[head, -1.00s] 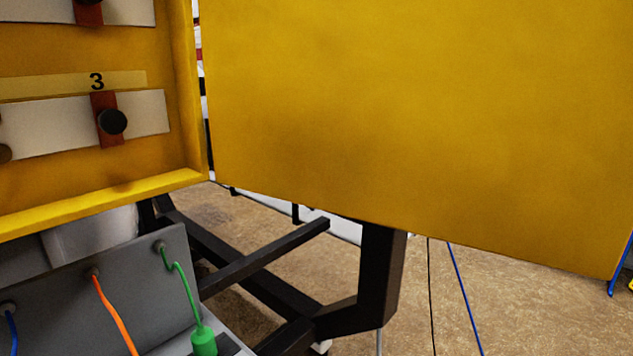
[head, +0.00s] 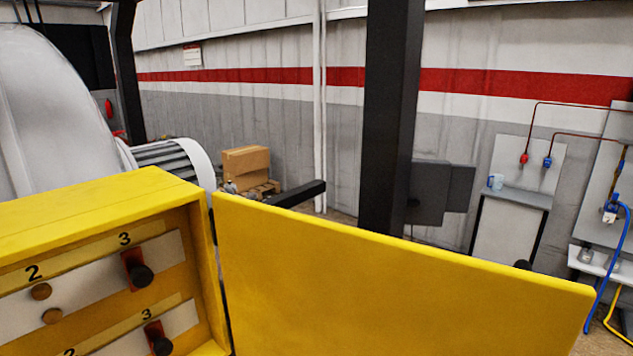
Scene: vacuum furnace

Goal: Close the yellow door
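The yellow door (head: 380,290) stands wide open, hinged at the right side of the yellow box (head: 95,205) and reaching out to the right. Its flat face fills the lower middle and right; its lower part is cut off by the picture's edge. The box is open at the front. It shows white strips marked 2 and 3, with black knobs (head: 141,276) on red plates and round brown knobs (head: 41,291). Neither of my grippers is in view.
A black post (head: 389,120) with a dark panel stands behind the door. A large pale rounded tank (head: 50,110) is behind the box. Cardboard boxes (head: 246,161) sit on a pallet at the back. Blue and yellow cables hang at the far right.

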